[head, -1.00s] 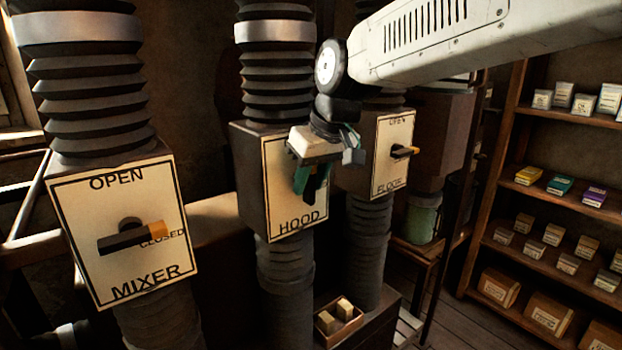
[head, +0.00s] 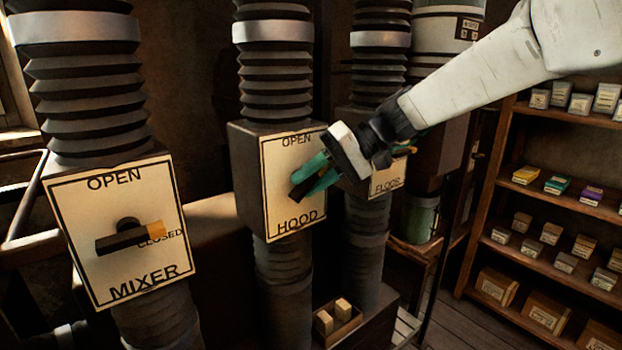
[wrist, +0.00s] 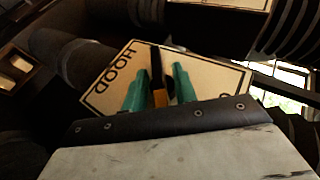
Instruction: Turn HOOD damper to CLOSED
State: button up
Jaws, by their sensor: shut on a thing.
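The HOOD damper's cream plate (head: 272,205) faces me in the middle of the head view, with OPEN at its top and HOOD at its bottom. Its dark lever (head: 298,190) is tilted, its gripped end toward the upper right. My gripper (head: 312,176) comes in from the right, with its teal fingers shut around the lever. In the wrist view, the dark lever with its orange tip (wrist: 160,98) lies between the teal fingers of my gripper (wrist: 159,88). My gripper covers the plate's right side, and no CLOSED mark shows there.
The MIXER damper (head: 75,245) stands at the left, its orange tip at CLOSED. The FLOOR damper (head: 385,182) is close behind my gripper, partly hidden. A small box with blocks (head: 338,325) sits below. Shelves (head: 540,205) stand at the right.

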jog(key=y, duration=0.2)
jog(key=m+g+y, duration=0.1)
jog(key=y, duration=0.1)
jog(key=shift+w+d+f+g, duration=0.15)
jog(key=shift+g, duration=0.15)
jog(key=shift+m+y, duration=0.6)
jog(key=shift+y, duration=0.6)
jog(key=o, duration=0.6)
jog(key=shift+f, duration=0.1)
jog(key=w+d, duration=0.1)
jog(key=d, duration=0.6)
jog(key=shift+w+d, duration=0.3)
jog(key=shift+d, duration=0.05)
